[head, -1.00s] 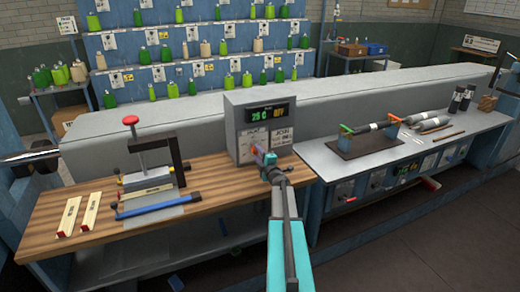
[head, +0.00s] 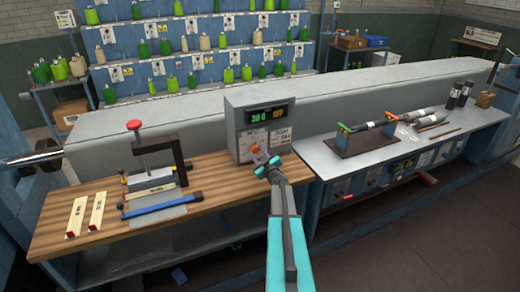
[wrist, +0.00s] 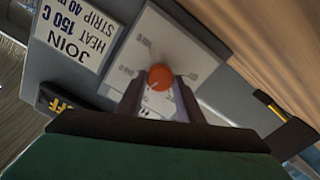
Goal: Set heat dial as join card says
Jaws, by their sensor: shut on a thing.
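The heat dial is an orange-red knob (wrist: 160,76) on a white marked plate (wrist: 205,45) in the wrist view. My gripper (wrist: 160,90) is shut on it, one dark finger each side; the knob also shows in the head view (head: 255,149). The knob's pointer is not clear. The join card (wrist: 80,33) appears upside down in the wrist view and reads "JOIN", "HEAT 150 C", "STRIP 40", its end cut off. The grey control box (head: 231,130) has a display (head: 267,115) with green digits that look like 30 C and amber letters reading OFF.
A press with a red knob (head: 133,126) stands on the wooden bench at left, near two pale strips (head: 97,210) and a blue-handled bar (head: 165,204). A dark fixture (head: 365,140) lies on the grey bench at right. A long grey ledge runs behind.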

